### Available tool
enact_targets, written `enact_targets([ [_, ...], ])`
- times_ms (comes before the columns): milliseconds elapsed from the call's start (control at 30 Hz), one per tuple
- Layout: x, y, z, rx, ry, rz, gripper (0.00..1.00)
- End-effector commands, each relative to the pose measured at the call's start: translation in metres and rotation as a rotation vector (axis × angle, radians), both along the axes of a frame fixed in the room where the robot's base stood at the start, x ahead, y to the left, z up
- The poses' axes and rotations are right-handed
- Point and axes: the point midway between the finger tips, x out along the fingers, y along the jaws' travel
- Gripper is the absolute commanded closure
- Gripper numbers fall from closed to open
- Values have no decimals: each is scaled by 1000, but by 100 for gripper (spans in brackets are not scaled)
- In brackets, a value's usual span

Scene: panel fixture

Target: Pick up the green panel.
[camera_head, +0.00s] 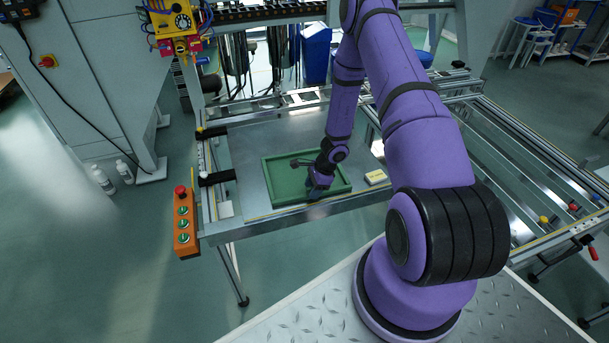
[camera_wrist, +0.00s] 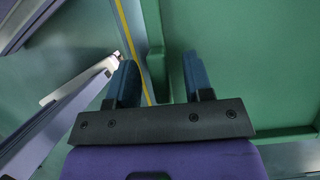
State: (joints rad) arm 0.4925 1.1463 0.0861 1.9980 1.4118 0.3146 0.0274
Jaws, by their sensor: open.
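The green panel (camera_head: 285,182) lies flat on the grey plate of the fixture and has a raised rim. My gripper (camera_head: 318,192) is low at the panel's front edge and hides part of it. In the wrist view the panel (camera_wrist: 255,60) fills the right side. There my gripper (camera_wrist: 160,62) is open, with one blue finger on the outer side of the green rim and the other on the inner side over the panel. A stretch of rim shows between the fingers with gaps beside it. I cannot tell how deep the fingertips reach.
A small yellow-and-white block (camera_head: 375,177) sits right of the panel on the plate. Black clamps (camera_head: 216,178) line the fixture's left side. An orange button box (camera_head: 185,222) hangs at the front left corner. The bare plate (camera_head: 245,150) is clear left of and behind the panel.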

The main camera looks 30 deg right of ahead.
Motion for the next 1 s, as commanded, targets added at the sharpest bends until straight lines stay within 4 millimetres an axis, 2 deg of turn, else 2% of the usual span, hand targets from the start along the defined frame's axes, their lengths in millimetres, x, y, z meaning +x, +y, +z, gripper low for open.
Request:
enact_targets([
  [133, 0, 0, 0, 0, 0, 0, 55],
  [333, 0, 0, 0, 0, 0, 0, 100],
  [733, 1, 0, 3, 0, -1, 0, 100],
  [1000, 1, -1, 27, -1, -2, 1, 100],
])
